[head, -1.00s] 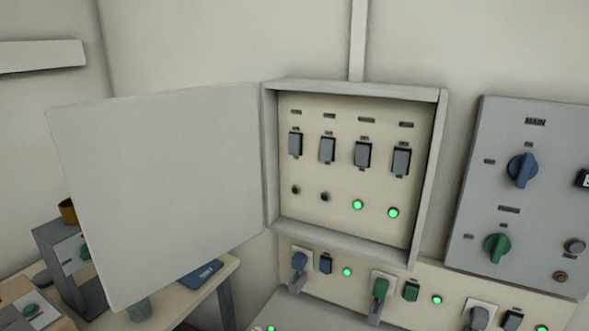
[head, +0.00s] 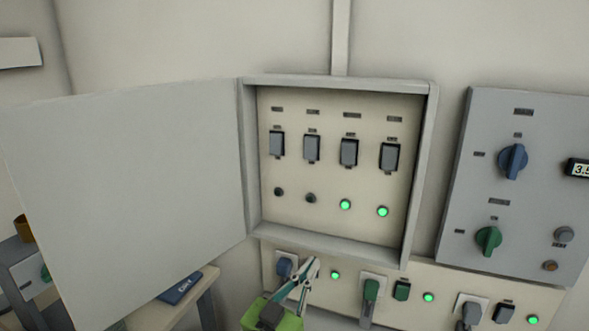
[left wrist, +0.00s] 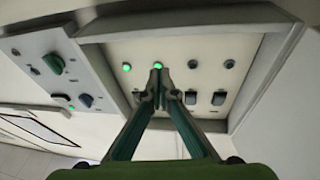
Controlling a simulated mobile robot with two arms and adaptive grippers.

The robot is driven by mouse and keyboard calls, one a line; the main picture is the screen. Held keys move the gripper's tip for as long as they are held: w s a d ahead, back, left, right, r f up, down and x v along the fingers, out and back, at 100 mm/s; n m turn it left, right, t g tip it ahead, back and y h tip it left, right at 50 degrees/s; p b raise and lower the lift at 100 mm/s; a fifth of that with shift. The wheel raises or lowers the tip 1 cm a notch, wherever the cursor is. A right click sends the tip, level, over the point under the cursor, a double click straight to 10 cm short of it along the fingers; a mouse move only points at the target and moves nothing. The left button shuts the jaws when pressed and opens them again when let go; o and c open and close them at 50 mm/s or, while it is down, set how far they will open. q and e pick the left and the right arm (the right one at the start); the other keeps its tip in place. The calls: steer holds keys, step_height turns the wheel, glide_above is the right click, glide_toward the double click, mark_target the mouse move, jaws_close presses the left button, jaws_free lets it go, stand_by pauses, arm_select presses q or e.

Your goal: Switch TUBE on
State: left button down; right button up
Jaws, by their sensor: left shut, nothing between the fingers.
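An open grey breaker box (head: 433,150) on the wall holds a row of dark grey rocker switches: far left (head: 277,144), second (head: 311,148), third (head: 349,152) and far right (head: 389,157). Their labels are too small to read, so I cannot tell which is TUBE. The two left lamps (head: 278,191) are dark; the two right lamps (head: 345,205) glow green. My left gripper (head: 312,264) is shut and empty, just below the box in the head view. In the left wrist view its fingertips (left wrist: 165,72) point at the panel and hide part of it. My right gripper is out of view.
The box's door (head: 125,190) stands wide open to the left. A grey MAIN panel (head: 460,200) with blue and green knobs is on the right. Below the box runs a strip (head: 450,280) of plugs, switches and green lamps. A table with a blue book (head: 181,287) is lower left.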

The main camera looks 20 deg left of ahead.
arm_select(q)
steer(key=s+a+r+n+t+y, duration=0.1)
steer(key=a+r+t, duration=0.1)
steer(key=r, duration=0.4)
steer(key=a+r+n+t+y, duration=0.1)
steer(key=a+r+t+y, duration=0.1)
steer(key=r, duration=0.4)
steer(key=shift+s+a+r+n+t, duration=0.3)
steer(key=shift+s+a+r+t, duration=0.1)
steer(key=shift+a+t, duration=0.2)
steer(key=p, duration=0.4)
glide_toward(309, 153)
step_height(309, 153, up, 5)
steer(key=shift+w+d+f, duration=0.1)
steer(key=shift+w+f, duration=0.1)
steer(key=shift+w, duration=0.6)
steer(key=shift+w+a+f, duration=0.1)
steer(key=shift+w+f, duration=0.15)
steer(key=shift+w, duration=0.5)
steer(key=shift+w+d+f, duration=0.1)
steer(key=shift+w+f, duration=0.1)
steer(key=shift+w, duration=0.6)
steer(key=shift+f, duration=0.1)
